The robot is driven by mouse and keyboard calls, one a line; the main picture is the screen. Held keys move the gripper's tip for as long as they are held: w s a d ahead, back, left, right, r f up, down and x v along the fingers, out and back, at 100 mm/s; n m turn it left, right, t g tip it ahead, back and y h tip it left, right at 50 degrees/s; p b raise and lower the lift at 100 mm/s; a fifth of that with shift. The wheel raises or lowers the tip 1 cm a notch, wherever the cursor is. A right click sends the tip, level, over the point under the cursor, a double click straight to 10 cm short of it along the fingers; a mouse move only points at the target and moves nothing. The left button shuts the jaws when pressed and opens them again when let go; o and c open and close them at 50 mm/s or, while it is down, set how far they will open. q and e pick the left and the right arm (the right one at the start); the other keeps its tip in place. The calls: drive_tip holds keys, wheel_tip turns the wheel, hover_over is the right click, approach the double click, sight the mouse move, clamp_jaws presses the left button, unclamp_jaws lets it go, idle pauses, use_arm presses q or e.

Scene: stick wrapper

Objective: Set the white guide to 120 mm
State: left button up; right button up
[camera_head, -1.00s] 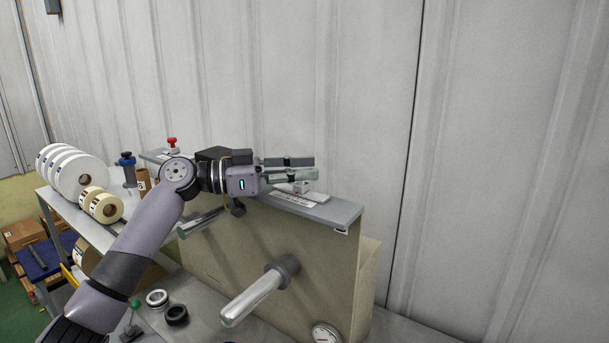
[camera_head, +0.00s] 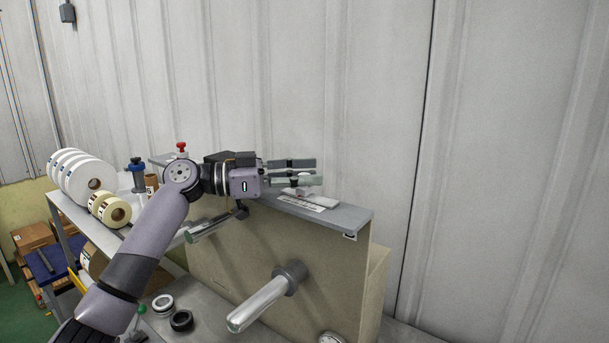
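The white guide (camera_head: 301,190) sits on the grey top ledge (camera_head: 345,214) of the beige machine, partly hidden under my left gripper's fingers. A white scale strip (camera_head: 306,202) with dark marks lies on the ledge in front of it; its numbers are too small to read. My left gripper (camera_head: 316,172) reaches in from the left just above the guide, its two fingers apart with a gap between them. The lower finger overlaps the guide in the picture; I cannot tell if they touch. My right gripper is not in view.
A metal spindle (camera_head: 260,305) sticks out of the machine's beige front panel (camera_head: 330,268). White rolls (camera_head: 92,178) and tan rolls (camera_head: 112,211) stand on the left shelf. A red knob (camera_head: 182,147) and blue knob (camera_head: 137,165) stand behind my arm. The ledge's right end is clear.

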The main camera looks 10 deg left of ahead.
use_arm(q)
drive_tip(key=v, duration=1.2)
